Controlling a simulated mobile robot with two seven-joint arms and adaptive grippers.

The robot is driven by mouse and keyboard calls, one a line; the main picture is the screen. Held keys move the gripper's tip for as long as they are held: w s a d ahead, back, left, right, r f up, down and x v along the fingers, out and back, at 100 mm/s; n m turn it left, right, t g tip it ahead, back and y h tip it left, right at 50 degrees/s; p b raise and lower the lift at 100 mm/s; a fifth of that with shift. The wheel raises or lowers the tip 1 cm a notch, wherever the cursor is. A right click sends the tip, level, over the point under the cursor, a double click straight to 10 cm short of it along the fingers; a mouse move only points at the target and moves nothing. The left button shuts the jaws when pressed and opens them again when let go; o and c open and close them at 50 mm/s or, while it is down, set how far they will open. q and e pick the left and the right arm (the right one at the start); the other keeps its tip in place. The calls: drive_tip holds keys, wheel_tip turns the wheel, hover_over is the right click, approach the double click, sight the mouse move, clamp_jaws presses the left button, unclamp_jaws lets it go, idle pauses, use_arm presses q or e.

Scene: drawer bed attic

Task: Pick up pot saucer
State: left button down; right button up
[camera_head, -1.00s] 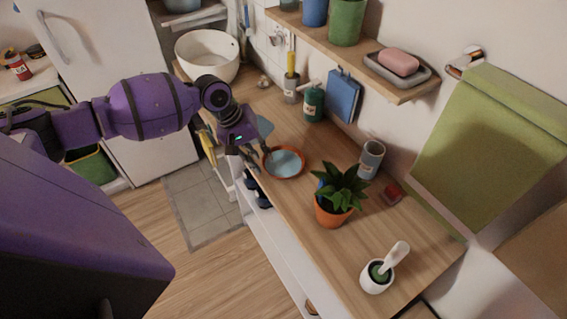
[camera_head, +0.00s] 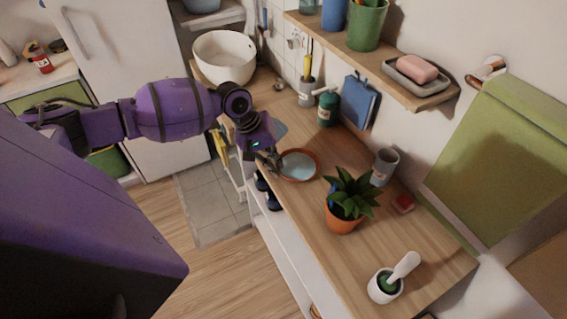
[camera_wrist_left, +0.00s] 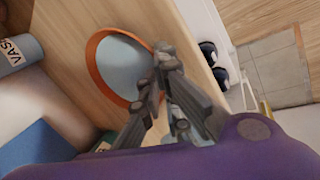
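The pot saucer (camera_head: 299,166) is a shallow round dish with an orange rim and a pale blue inside, on the wooden counter near its front edge. It also shows in the left wrist view (camera_wrist_left: 119,66), where my fingers cover part of its rim. My left gripper (camera_head: 276,165) is at the saucer's left rim. In the left wrist view the fingertips of the left gripper (camera_wrist_left: 160,70) come together at the rim and look closed on it. The saucer seems to rest on the counter; any small gap beneath is hidden. My right gripper is not in view.
A potted plant (camera_head: 345,210) stands close to the saucer, with a grey cup (camera_head: 384,166) behind it. A white brush holder (camera_head: 385,287) is at the near end. A large white bowl (camera_head: 224,59) is at the far end. A shelf (camera_head: 430,99) overhangs the counter's back.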

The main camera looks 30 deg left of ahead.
use_arm(q)
drive_tip(key=shift+r, duration=0.15)
drive_tip(key=shift+r, duration=1)
drive_tip(key=s+d+r+p, duration=0.2)
drive_tip(key=s+d+r, duration=0.1)
drive_tip(key=s+r, duration=0.7)
drive_tip(key=shift+s+d+r+p, duration=0.3)
drive_tip(key=shift+s+r+p, duration=0.1)
drive_tip(key=shift+s, duration=1.25)
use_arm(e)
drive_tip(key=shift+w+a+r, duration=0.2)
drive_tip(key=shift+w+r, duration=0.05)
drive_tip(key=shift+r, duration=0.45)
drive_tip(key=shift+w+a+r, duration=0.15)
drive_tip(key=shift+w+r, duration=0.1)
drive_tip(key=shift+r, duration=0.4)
use_arm(q)
drive_tip(key=shift+s, duration=0.1)
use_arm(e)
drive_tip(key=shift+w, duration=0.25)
use_arm(q)
drive_tip(key=shift+d+f, duration=0.1)
drive_tip(key=shift+f, duration=0.05)
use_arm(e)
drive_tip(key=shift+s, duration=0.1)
